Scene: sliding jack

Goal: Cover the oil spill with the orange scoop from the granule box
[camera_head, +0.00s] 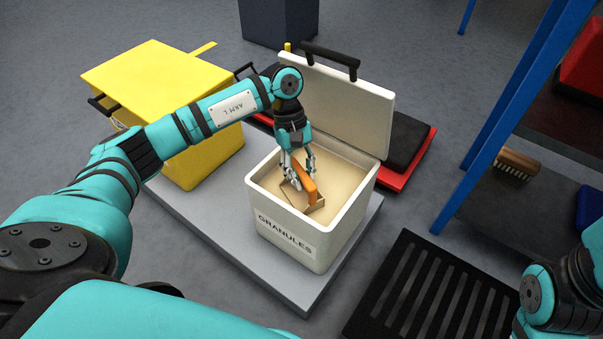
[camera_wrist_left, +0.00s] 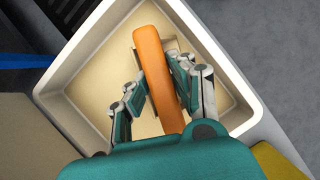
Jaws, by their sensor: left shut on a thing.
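The white granule box (camera_head: 283,237), marked GRANULES, stands open with tan granules (camera_head: 343,165) inside. My left gripper (camera_head: 299,178) reaches down into the box and is shut on the orange scoop (camera_head: 307,186). In the left wrist view the scoop's orange handle (camera_wrist_left: 158,75) runs between the fingers of the left gripper (camera_wrist_left: 160,88). A tan, box-like part of the scoop shows below the handle, at the granules; how deep it sits is hard to tell. No oil spill can be made out. My right gripper is out of view; only part of the right arm shows at lower right.
The box lid (camera_head: 337,100) stands raised behind the box. A yellow bin (camera_head: 155,80) is to the left on the same grey platform (camera_head: 213,215). A black slotted grate (camera_head: 430,295) lies at right. A blue-framed shelf holds a brush (camera_head: 517,163).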

